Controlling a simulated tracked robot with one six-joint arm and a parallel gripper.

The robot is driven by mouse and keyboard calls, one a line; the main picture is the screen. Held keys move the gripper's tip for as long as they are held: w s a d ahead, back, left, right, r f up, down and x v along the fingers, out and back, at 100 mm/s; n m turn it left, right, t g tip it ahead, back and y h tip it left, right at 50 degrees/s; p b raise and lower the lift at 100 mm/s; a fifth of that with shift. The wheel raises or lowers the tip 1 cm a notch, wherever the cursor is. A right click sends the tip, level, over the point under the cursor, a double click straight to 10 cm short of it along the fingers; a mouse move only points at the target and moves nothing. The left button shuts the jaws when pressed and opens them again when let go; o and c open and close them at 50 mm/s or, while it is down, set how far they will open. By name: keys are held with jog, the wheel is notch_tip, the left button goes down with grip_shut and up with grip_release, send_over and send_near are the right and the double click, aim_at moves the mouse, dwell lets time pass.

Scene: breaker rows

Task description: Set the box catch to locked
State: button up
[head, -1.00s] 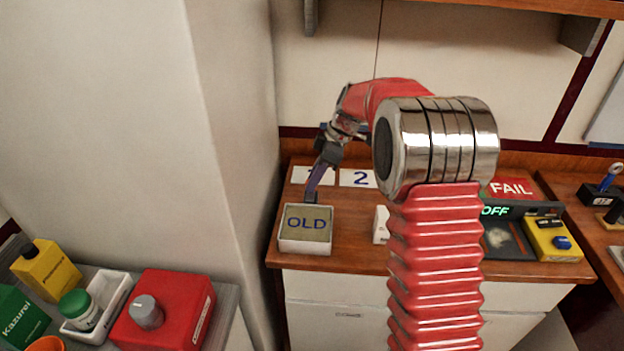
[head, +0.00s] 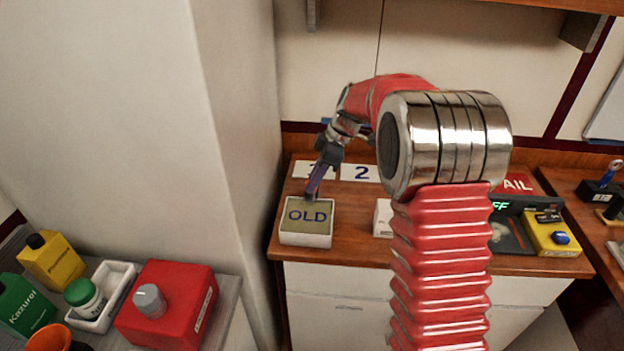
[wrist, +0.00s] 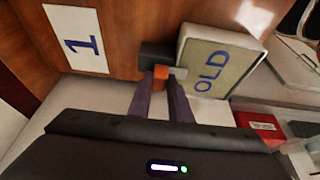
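A white box with an olive top marked OLD (head: 306,230) stands on the left front of the wooden counter. In the wrist view the box (wrist: 216,66) is at upper right. A dark grey block (wrist: 156,54) with an orange part (wrist: 160,76) and a short light grey piece sits at the near side of this box; it may be the catch, but its setting cannot be read. My gripper (head: 313,190) reaches down behind the box. In the wrist view its fingertips (wrist: 162,86) are apart, with the orange part at or just beyond them. Contact cannot be made out.
White cards, one marked 2 (head: 360,173), lie behind the box. A white item (head: 382,218) and a yellow device (head: 552,235) stand to the right. On the lower left table are a red box with a grey knob (head: 172,305), a white tray and several bottles. A wall is close left.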

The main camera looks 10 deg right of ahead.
jog(key=o, duration=0.5)
jog(key=shift+s, duration=0.1)
jog(key=shift+c, duration=0.2)
jog(key=shift+r, duration=0.1)
jog(key=v, duration=1.3)
jog(key=shift+r, duration=0.2)
